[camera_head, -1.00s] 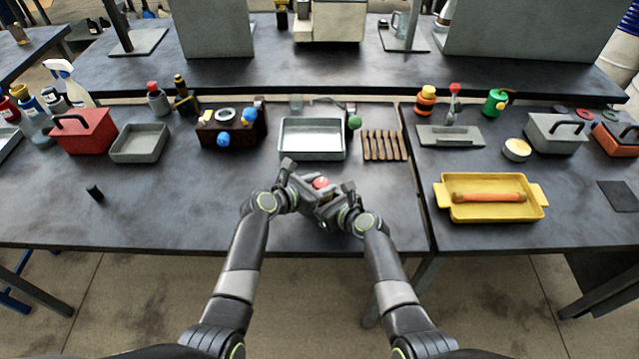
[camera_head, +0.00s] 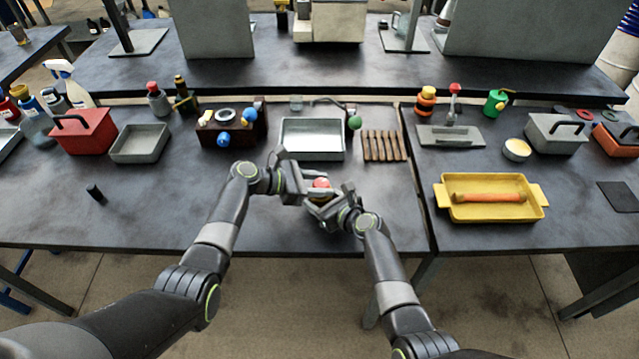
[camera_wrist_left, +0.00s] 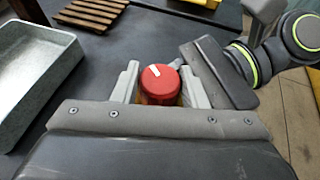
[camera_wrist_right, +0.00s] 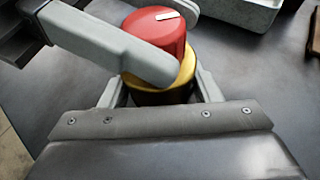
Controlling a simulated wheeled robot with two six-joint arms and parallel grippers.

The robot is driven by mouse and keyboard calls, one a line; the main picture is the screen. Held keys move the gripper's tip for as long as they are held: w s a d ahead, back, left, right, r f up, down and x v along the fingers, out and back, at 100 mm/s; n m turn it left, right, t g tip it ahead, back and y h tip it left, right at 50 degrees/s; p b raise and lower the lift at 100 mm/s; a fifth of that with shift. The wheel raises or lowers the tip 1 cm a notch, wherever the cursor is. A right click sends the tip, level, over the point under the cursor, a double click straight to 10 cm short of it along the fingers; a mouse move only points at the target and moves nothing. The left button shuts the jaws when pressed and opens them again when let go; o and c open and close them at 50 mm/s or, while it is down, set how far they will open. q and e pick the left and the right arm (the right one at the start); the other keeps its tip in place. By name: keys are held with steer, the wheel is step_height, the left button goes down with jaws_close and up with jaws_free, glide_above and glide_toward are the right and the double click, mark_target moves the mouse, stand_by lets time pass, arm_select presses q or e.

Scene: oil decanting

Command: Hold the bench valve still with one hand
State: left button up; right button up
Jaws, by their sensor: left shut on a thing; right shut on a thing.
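The bench valve has a red round knob with a white mark (camera_wrist_right: 158,28) on a yellow body (camera_wrist_right: 172,85); the knob also shows in the head view (camera_head: 321,183). My left gripper (camera_head: 312,186) comes in from the left and is shut on the valve, its fingers either side of the red knob (camera_wrist_left: 160,84) in the left wrist view. A left finger crosses in front of the valve in the right wrist view. The valve's underside is hidden.
Behind the valve stand a metal tray (camera_head: 312,154) and a wooden rack (camera_head: 384,158). A yellow tray (camera_head: 446,212) holds an orange bar to the right. A small black cylinder (camera_head: 95,193) stands at left. The table's front left is clear.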

arm_select(q)
steer(key=shift+w+a+f+m+g, duration=0.1)
steer(key=shift+f+m+g, duration=0.05)
steer(key=shift+m+g, duration=1.45)
steer(key=shift+g, duration=0.3)
steer(key=o, duration=1)
steer(key=shift+n+t+h, duration=0.3)
steer(key=shift+n+t, duration=0.3)
steer(key=shift+t, duration=0.1)
steer(key=shift+s+d+n+t, duration=0.15)
steer(key=shift+n+t, duration=0.45)
steer(key=shift+t, duration=0.1)
steer(key=shift+s+d+n+t, duration=0.1)
steer(key=shift+d+n+t, duration=0.05)
steer(key=shift+n+t, duration=0.5)
steer(key=n+t+y, duration=0.4)
steer(key=n+t, duration=0.1)
steer(key=shift+r+n+t, duration=0.2)
steer(key=shift+n+t, duration=0.05)
steer(key=shift+t, duration=0.1)
steer(key=v, duration=1.2)
steer(key=shift+w+a, duration=0.15)
steer(key=shift+a, duration=0.05)
